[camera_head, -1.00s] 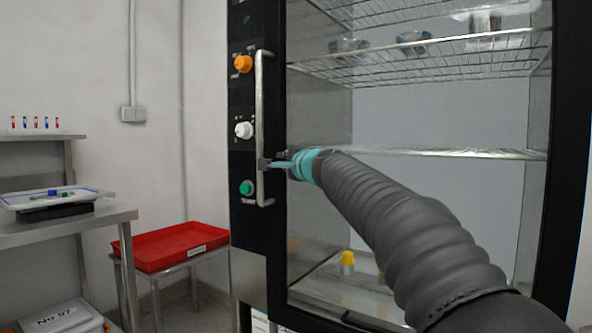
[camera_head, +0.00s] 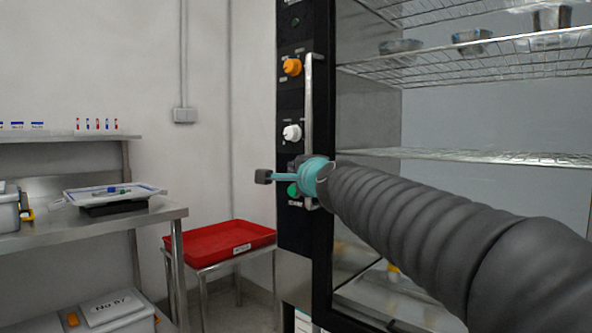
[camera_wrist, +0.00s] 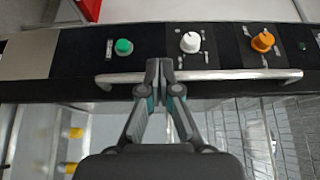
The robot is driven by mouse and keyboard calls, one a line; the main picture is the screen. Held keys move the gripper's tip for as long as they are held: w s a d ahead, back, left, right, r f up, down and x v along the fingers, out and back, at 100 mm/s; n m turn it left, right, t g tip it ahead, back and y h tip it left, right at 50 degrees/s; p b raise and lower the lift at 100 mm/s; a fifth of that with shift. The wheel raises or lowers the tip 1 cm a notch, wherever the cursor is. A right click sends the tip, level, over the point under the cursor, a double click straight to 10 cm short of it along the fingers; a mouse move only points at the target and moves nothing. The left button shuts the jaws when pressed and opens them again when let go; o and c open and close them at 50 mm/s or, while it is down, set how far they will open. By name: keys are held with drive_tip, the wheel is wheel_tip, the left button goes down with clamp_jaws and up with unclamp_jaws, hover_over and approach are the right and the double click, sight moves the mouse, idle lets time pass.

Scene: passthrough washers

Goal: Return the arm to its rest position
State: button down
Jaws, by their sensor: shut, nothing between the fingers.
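My gripper (camera_head: 264,177) is in front of the control panel of the passthrough washer (camera_head: 322,240), near its vertical door handle (camera_head: 309,110). In the wrist view my gripper (camera_wrist: 159,64) has its fingers together and empty. The handle (camera_wrist: 230,76) runs just behind the fingertips there; I cannot tell whether they touch it. My ribbed grey arm reaches in from the lower right and hides part of the washer's glass. The green knob (camera_head: 293,190) is partly behind the gripper.
Wire racks (camera_head: 470,60) with metal bowls show behind the glass. A red tray (camera_head: 215,243) sits on a small stand left of the washer. A steel table (camera_head: 150,214) farther left holds a white tray (camera_head: 75,196).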

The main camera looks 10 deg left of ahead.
drive_tip(key=s+f+n+g, duration=0.2)
drive_tip(key=f+n+g, duration=0.15)
drive_tip(key=f, duration=0.35)
drive_tip(key=s+f+n+g, duration=0.2)
drive_tip(key=f+n, duration=0.2)
drive_tip(key=f, duration=0.3)
drive_tip(key=s+d+f+n+g+h, duration=0.25)
drive_tip(key=s+d+f, duration=0.25)
drive_tip(key=f, duration=0.3)
drive_tip(key=s+d+f+h, duration=0.2)
drive_tip(key=s+d+f, duration=0.3)
drive_tip(key=s+d, duration=0.3)
drive_tip(key=s+d+f+n+g+h, duration=0.1)
drive_tip(key=s+d+f+h, duration=0.1)
drive_tip(key=s+d+f, duration=0.3)
drive_tip(key=s+d+f+g+h, duration=0.1)
drive_tip(key=s+d+f, duration=0.4)
drive_tip(key=s+d, duration=0.6)
drive_tip(key=d+h, duration=0.1)
drive_tip(key=d, duration=0.2)
drive_tip(key=shift+s+n, duration=0.3)
